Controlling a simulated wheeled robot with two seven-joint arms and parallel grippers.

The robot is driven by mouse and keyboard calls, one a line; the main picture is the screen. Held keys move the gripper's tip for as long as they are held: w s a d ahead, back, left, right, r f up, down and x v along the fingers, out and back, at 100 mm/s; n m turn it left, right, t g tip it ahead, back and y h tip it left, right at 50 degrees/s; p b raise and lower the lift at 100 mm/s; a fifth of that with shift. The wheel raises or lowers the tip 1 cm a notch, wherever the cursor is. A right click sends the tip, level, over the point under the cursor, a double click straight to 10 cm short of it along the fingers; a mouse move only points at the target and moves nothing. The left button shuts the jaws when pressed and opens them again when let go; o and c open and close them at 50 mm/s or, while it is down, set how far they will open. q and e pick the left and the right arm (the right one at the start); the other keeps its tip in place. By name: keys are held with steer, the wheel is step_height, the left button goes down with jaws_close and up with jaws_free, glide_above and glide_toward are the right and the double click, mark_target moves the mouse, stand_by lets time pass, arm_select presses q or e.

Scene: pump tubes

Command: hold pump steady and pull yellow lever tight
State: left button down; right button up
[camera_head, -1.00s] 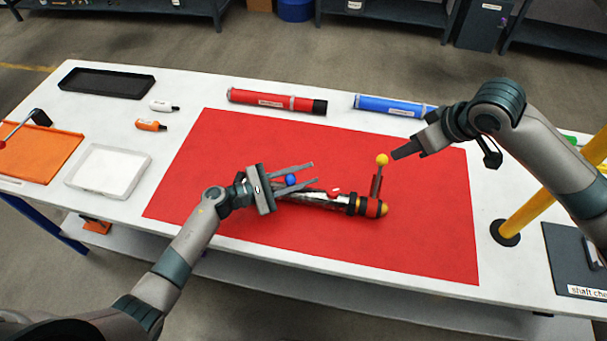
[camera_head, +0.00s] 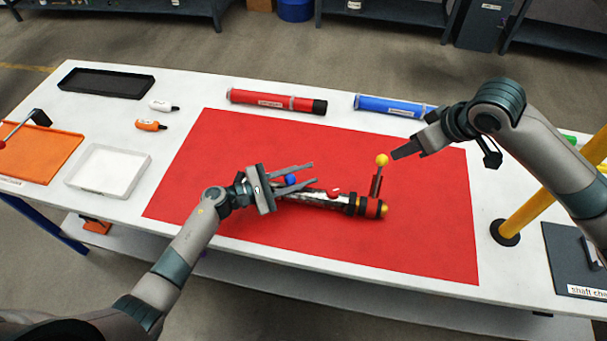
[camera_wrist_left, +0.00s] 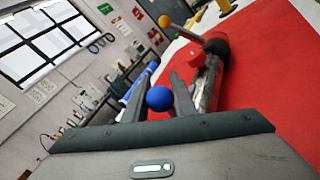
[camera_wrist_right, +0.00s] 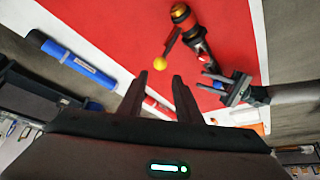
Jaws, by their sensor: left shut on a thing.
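A lever with a yellow ball knob (camera_head: 382,160) stands up from that end.
A red tube (camera_head: 277,101) and a blue tube (camera_head: 395,106) lie behind the mat. A yellow post (camera_head: 530,210) stands at right. A white tray (camera_head: 108,171), an orange tray (camera_head: 38,152) and two small bottles are at left. The mat's front is clear.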

steer(key=shift+c, duration=0.3)
jaws_close()
steer(key=w+a+f+m+g+y, duration=0.25)
steer(key=a+m+y, duration=0.2)
steer(key=y, duration=0.25)
steer(key=d+f+m+t+y, duration=0.1)
steer(key=d+f+m+t, duration=0.3)
steer(key=d+m, duration=0.2)
steer(key=w+d+f+m+t+y, duration=0.1)
steer(key=d+f+m+t+y, duration=0.1)
steer(key=d+f+m+t, duration=0.2)
steer(key=d+m, duration=0.2)
steer(key=d, duration=0.1)
steer(key=shift+d+f, duration=0.15)
steer(key=shift+d, duration=0.15)
